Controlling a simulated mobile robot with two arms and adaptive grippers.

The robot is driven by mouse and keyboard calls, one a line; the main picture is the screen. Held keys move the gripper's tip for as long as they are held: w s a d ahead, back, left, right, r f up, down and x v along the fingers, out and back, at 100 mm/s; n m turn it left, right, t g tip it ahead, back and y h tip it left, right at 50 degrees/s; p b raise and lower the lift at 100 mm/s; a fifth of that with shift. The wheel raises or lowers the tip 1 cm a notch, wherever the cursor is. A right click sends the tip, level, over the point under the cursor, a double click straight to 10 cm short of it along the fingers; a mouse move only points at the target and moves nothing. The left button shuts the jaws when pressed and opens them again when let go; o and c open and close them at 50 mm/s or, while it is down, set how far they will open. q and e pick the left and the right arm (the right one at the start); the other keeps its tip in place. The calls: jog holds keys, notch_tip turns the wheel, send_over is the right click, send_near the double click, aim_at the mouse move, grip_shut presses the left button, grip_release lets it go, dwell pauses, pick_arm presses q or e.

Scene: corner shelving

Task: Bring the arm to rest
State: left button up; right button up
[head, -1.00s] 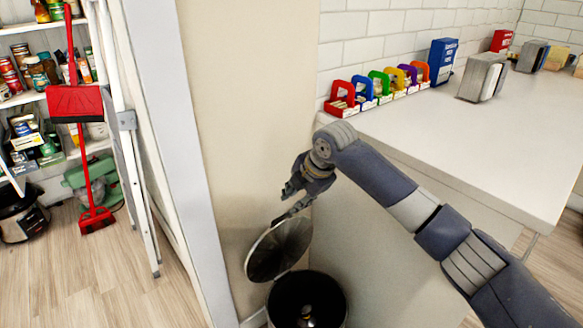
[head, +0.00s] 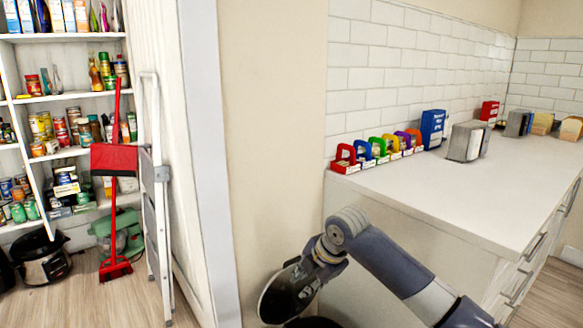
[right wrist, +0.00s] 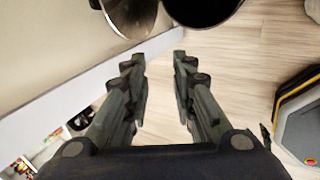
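My right arm comes in from the right in the head view. Its gripper (head: 290,275) points down to the left, in front of a round lid (head: 282,298) at the bottom. In the right wrist view the two fingers of the right gripper (right wrist: 158,61) are apart, with only floor seen between them. The lid (right wrist: 130,14) and the dark round bin (right wrist: 203,8) are at the top of that view, beyond the fingertips. In the head view only the bin's dark top (head: 312,322) shows at the lower edge. My left gripper is not in view.
A white counter (head: 440,195) on the right carries coloured boxes (head: 372,151) and a napkin dispenser (head: 466,141). On the left are a stocked shelf (head: 75,98), a red broom and dustpan (head: 113,160) and a stepladder (head: 156,200). A wall (head: 275,120) stands between.

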jog(key=s+a+f+m+y, duration=0.15)
jog(key=s+f+m, duration=0.65)
jog(key=s+f, duration=0.85)
jog(key=s+d+f+m+h, duration=0.2)
jog(key=s+d+m, duration=0.65)
jog(key=s, duration=0.35)
jog(key=s+d+f+m+h, duration=0.1)
jog(key=s+d+m+h, duration=0.2)
jog(key=s+d+m, duration=0.6)
notch_tip(320, 180, down, 22)
jog(key=s+r+n+g, duration=0.1)
jog(key=s+n+g, duration=0.1)
jog(key=s+n, duration=0.1)
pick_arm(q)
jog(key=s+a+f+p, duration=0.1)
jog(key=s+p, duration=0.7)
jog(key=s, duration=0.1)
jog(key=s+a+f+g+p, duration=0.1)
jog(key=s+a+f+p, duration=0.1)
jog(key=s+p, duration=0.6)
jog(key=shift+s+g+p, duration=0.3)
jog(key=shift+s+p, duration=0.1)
pick_arm(e)
jog(key=s+d+f, duration=0.2)
jog(key=s, duration=0.7)
jog(key=s+d+f+g, duration=0.1)
jog(key=s+f, duration=0.1)
jog(key=s, duration=0.7)
jog(key=shift+d+f, duration=0.2)
jog(key=shift+d, duration=0.2)
